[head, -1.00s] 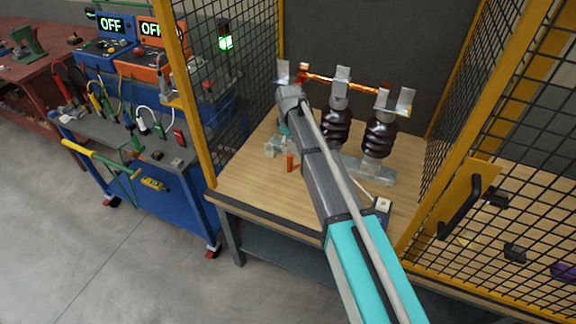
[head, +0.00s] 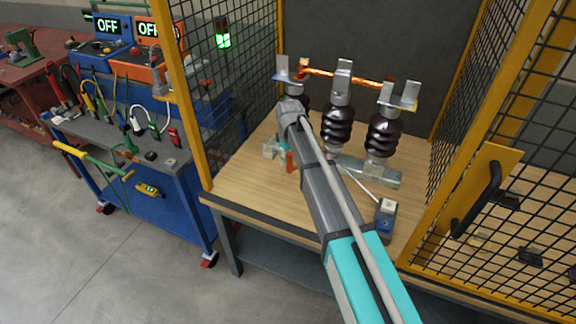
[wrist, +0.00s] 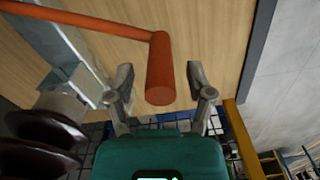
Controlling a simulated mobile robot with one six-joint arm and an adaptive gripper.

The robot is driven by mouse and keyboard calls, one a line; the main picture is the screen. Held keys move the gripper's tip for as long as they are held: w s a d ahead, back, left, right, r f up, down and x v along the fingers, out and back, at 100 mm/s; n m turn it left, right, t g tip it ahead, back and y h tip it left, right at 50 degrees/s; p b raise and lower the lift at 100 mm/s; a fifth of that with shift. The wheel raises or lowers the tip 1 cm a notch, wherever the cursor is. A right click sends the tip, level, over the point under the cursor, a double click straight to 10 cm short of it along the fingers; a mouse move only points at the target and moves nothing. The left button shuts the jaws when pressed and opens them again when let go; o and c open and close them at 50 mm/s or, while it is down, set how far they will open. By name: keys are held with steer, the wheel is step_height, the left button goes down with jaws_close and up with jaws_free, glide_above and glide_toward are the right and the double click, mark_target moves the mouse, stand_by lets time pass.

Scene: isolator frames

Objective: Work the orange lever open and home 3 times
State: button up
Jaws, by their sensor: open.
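The orange lever (wrist: 160,70) shows in the wrist view as a rod across the top left with its end bent towards me. My gripper (wrist: 160,82) is open, one finger on each side of the lever's end, with gaps visible on both sides. Nothing is gripped. In the head view, a short orange part of the lever (head: 290,162) shows beside my arm, low over the wooden bench. My gripper is mostly hidden behind my wrist there. The isolator has dark ribbed insulators (head: 337,127) on a metal base, with a copper bar (head: 350,78) spanning their tops.
Yellow-framed mesh panels (head: 230,100) stand left and right of the bench (head: 240,180). A small grey-blue box (head: 386,215) with a pale top sits at the bench's right front. A blue cart (head: 170,215) with instruments reading OFF stands left. The front left bench top is clear.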

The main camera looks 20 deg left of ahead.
steer(key=shift+f+b, duration=0.55)
steer(key=shift+f, duration=0.2)
jaws_close()
steer(key=shift+a, duration=0.1)
